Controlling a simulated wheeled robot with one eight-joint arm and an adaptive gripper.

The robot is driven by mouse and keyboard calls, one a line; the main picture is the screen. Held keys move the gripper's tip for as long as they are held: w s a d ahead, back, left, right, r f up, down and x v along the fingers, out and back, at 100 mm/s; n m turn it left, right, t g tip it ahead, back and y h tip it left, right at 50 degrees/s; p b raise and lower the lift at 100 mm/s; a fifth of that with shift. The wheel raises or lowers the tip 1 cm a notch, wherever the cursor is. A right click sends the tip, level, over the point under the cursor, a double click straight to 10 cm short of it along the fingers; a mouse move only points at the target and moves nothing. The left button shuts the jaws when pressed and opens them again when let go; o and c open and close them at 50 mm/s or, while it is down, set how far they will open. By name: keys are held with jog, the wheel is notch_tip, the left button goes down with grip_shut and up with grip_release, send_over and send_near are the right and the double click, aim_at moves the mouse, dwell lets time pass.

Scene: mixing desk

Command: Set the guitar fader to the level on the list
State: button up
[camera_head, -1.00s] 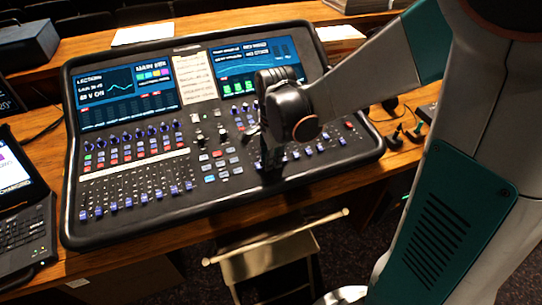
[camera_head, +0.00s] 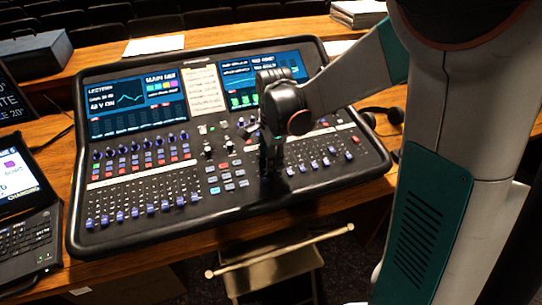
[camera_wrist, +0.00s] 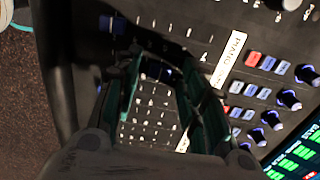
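The black mixing desk (camera_head: 235,195) fills the middle of the head view, with blue-capped faders along its front. A pale list sheet (camera_head: 205,90) sits between its two screens; its writing is too small to read. My gripper (camera_head: 268,155) is pointed down over the right-hand fader bank and hides part of it. In the wrist view my gripper (camera_wrist: 163,65) has its two fingers apart, with a blue fader cap (camera_wrist: 158,71) seen between them. I cannot tell whether they touch it. Which fader is the guitar one cannot be read.
Another blue fader cap (camera_wrist: 112,24) lies beside the fingers. A laptop (camera_head: 25,215) stands left of the desk, headphones (camera_head: 388,118) to its right. A folding stool (camera_head: 272,268) stands in front. Knobs and buttons (camera_wrist: 262,95) crowd the panel near the gripper.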

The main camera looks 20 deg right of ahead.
notch_tip(320, 180, up, 12)
jog(key=s, duration=0.1)
jog(key=shift+s, duration=0.2)
dwell(0.5)
jog(key=s+r+n+t, duration=0.1)
jog(key=s+n+t, duration=0.5)
jog(key=s+n, duration=1.1)
jog(key=shift+s+n, duration=0.25)
jog(key=shift+n, duration=0.25)
dwell(0.8)
